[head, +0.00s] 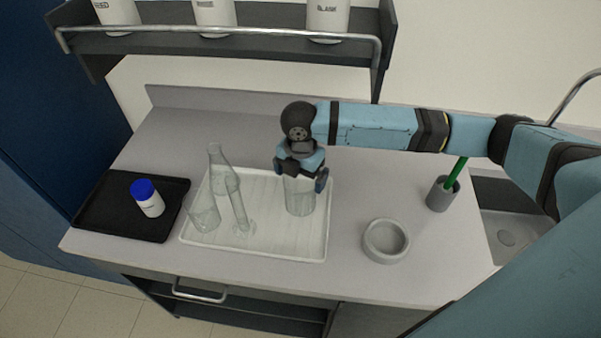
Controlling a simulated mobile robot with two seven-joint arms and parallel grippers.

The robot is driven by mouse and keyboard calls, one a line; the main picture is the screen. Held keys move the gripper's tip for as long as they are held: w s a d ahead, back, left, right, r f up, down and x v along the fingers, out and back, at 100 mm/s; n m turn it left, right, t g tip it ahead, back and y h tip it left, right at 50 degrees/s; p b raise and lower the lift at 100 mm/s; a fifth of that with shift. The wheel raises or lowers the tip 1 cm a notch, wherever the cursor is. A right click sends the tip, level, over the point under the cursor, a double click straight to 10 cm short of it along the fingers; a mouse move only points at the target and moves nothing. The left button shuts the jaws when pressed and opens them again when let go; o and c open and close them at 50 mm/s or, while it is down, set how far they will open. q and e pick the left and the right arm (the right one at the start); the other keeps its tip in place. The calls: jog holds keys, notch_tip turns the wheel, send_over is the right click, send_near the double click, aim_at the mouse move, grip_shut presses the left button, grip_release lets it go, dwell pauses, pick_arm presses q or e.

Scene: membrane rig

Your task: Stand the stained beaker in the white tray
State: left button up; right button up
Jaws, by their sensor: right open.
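The white tray (290,250) lies on the bench with a ribbed floor. A clear glass beaker (300,201) stands upright in its right half, directly under my right gripper (301,180). The gripper points down and is open, its fingers at the beaker's rim, which they partly hide. A smaller glass beaker (204,217) is at the tray's left front. I cannot make out a stain on either beaker at this size. My left gripper is not in view.
Tall glassware (235,203) stands in the tray's left half. A black tray (95,215) holds a blue-capped bottle (149,200). A grey round dish (386,240), a grey cup (441,195) with a green brush and a sink (508,232) are right. A shelf (220,42) hangs behind.

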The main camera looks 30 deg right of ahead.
pick_arm(q)
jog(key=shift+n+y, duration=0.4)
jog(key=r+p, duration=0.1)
jog(key=p, duration=0.1)
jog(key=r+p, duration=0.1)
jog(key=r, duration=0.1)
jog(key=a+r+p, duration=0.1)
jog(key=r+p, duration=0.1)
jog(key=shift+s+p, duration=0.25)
jog(key=shift+p, duration=0.05)
pick_arm(e)
notch_tip(320, 180, up, 9)
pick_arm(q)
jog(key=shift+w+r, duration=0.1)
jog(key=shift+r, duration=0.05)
pick_arm(e)
jog(key=shift+f, duration=0.1)
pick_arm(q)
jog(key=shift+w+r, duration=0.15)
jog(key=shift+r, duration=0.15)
